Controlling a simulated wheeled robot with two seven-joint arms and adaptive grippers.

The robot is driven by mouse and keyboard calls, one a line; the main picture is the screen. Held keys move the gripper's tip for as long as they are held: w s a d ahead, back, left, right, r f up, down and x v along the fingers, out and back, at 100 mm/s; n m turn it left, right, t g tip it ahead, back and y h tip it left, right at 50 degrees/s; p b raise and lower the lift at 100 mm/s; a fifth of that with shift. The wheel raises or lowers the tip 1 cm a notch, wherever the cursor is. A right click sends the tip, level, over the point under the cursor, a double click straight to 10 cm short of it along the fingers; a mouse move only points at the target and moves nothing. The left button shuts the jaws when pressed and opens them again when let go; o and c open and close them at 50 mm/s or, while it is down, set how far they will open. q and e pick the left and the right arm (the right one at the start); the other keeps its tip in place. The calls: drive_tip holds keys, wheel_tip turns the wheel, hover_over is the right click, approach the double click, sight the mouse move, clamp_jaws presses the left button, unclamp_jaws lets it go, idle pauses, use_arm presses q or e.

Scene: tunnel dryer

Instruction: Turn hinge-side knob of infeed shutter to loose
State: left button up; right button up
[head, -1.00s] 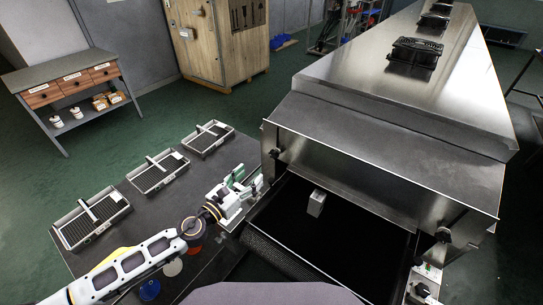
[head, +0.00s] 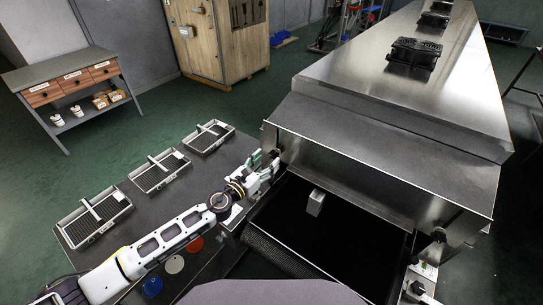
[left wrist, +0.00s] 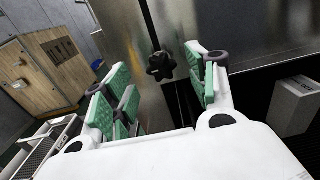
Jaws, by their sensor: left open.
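A black star-shaped knob (left wrist: 161,66) sits on the steel side of the dryer's infeed end, in the left wrist view. It lies ahead of and between the spread green-padded fingers of my left gripper (left wrist: 158,85), apart from them as far as I can tell. In the head view my left gripper (head: 265,163) is open at the left edge of the infeed hood, close to this knob, which it partly covers. A second black knob (head: 438,235) is on the right side of the infeed.
The steel hood (head: 390,150) overhangs the dark infeed belt (head: 330,240), where a small grey block (head: 315,203) stands. A dark table (head: 150,215) at left holds several trays and coloured discs.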

sight(272, 155)
use_arm(q)
drive_tip(key=shift+x, duration=1.8)
drive_tip(key=c, duration=1)
